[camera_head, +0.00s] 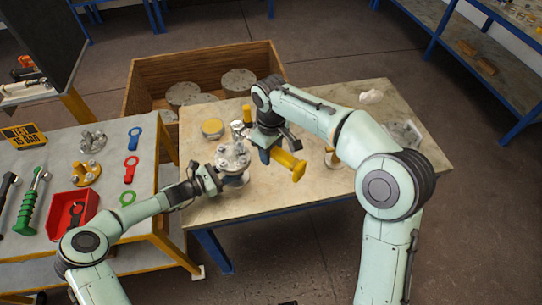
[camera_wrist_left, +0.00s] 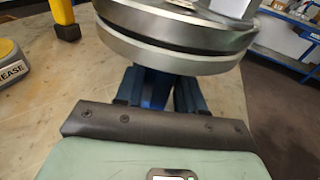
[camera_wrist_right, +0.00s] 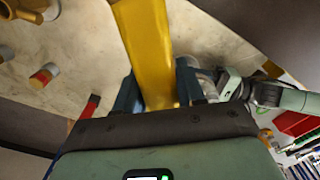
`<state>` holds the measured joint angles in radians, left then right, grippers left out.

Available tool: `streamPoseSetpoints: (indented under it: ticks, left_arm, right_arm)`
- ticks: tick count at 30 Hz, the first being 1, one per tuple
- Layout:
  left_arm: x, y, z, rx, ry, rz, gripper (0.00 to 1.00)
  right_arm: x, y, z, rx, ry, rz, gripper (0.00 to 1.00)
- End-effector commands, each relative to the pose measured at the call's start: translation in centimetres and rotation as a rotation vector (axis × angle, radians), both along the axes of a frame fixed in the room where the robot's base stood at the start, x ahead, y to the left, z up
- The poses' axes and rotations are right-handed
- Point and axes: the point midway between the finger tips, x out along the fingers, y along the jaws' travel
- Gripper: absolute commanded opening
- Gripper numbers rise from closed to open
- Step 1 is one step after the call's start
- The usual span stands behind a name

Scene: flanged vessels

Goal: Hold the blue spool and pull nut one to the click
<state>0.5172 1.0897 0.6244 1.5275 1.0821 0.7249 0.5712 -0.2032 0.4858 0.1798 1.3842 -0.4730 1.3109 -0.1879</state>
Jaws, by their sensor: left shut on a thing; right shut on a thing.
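The flanged vessel (camera_head: 233,158) stands on the work table, with bolts and nuts on its round metal top. In the left wrist view two stacked metal flanges (camera_wrist_left: 180,45) sit over a blue spool (camera_wrist_left: 155,88). My left gripper (camera_head: 217,178) is shut on the spool just below the flanges; its fingers (camera_wrist_left: 158,90) hide part of it. My right gripper (camera_head: 268,150) is shut on a yellow long-handled tool (camera_head: 291,165), seen as a yellow bar (camera_wrist_right: 148,45) in the right wrist view. The tool's working end is hidden, so I cannot tell whether it sits on nut one.
A grease tin (camera_head: 212,128) stands behind the vessel. A wooden crate (camera_head: 145,82) with round discs is behind the table. The left bench holds a red bin (camera_head: 73,212), coloured ring spanners (camera_head: 131,168) and flanges. The table's front right is clear.

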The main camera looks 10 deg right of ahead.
Motion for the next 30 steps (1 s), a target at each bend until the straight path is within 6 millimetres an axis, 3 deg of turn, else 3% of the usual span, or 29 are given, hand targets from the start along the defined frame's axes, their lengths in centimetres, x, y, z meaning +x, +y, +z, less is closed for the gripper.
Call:
streamPoseSetpoints:
  ticks: [11,12,14,24,30]
  left_arm:
    - [0.1,0.0,0.0,0.0,0.001,0.001,0.14]
    - [0.1,0.0,0.0,0.0,0.001,0.001,0.51]
    - [0.0,0.0,0.0,0.0,0.001,0.001,0.68]
    - [0.0,0.3,0.1,0.0,0.0,0.001,0.68]
    - [-0.9,2.7,0.3,0.003,0.001,0.003,0.68]
  right_arm:
    - [0.0,0.0,1.0,0.001,-0.002,0.001,0.02]
    - [0.0,0.0,1.0,0.001,-0.002,0.001,0.02]
    - [0.0,0.0,1.0,0.001,-0.002,0.001,0.02]
    - [0.0,0.0,1.0,0.001,-0.002,0.001,0.02]
    - [0.0,0.0,1.0,0.001,-0.002,0.001,0.02]
